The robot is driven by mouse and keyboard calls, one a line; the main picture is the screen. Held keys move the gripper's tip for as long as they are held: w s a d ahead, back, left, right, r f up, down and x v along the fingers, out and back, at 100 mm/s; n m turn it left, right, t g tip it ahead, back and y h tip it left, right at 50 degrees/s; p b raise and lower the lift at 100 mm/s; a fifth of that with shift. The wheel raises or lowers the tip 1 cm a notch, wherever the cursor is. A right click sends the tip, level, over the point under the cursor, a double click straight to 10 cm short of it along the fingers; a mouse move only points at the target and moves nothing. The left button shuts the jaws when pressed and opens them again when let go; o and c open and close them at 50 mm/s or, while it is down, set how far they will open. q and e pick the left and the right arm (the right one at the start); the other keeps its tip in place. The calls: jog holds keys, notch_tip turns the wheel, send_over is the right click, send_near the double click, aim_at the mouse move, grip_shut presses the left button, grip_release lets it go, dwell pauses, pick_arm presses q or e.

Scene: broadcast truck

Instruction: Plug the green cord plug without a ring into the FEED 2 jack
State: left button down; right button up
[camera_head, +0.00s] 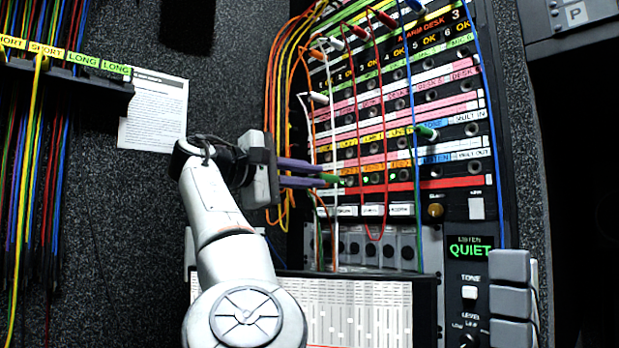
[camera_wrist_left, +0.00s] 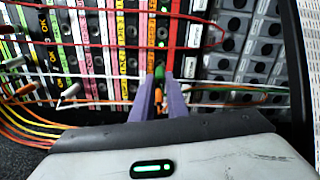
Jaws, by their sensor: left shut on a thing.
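My left gripper (camera_head: 322,174) reaches in from the left with its purple fingers close to the lower rows of the jack panel (camera_head: 404,187). It is shut on a green plug (camera_head: 331,178), whose tip points at the panel. The plug also shows between the fingertips in the left wrist view (camera_wrist_left: 159,74), with an orange piece (camera_wrist_left: 158,98) behind it. I cannot tell whether its tip touches a jack or whether it bears a ring. Another green plug (camera_head: 426,133) sits in the panel farther right. The FEED 2 label is too small to read. My right gripper is not seen.
Several coloured cords (camera_head: 290,90) hang left of and across the panel. More cords hang from a labelled rack (camera_head: 75,72) at the far left. A printed sheet (camera_head: 155,110) is on the wall. A lit QUIET display (camera_head: 469,250) is at lower right.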

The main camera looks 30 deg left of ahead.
aim_at(323, 178)
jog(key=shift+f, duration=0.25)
pick_arm(q)
jog(key=shift+p+x, duration=0.55)
jog(key=shift+x, duration=1.5)
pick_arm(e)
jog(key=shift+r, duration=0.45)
pick_arm(q)
jog(key=c, duration=1.7)
grip_release()
jog(key=shift+o, duration=0.2)
jog(key=shift+s+a, duration=0.1)
jog(key=shift+s, duration=0.1)
jog(key=b+v, duration=0.2)
jog(key=v, duration=0.7)
jog(key=shift+s+a, duration=0.15)
jog(key=shift+s, duration=0.25)
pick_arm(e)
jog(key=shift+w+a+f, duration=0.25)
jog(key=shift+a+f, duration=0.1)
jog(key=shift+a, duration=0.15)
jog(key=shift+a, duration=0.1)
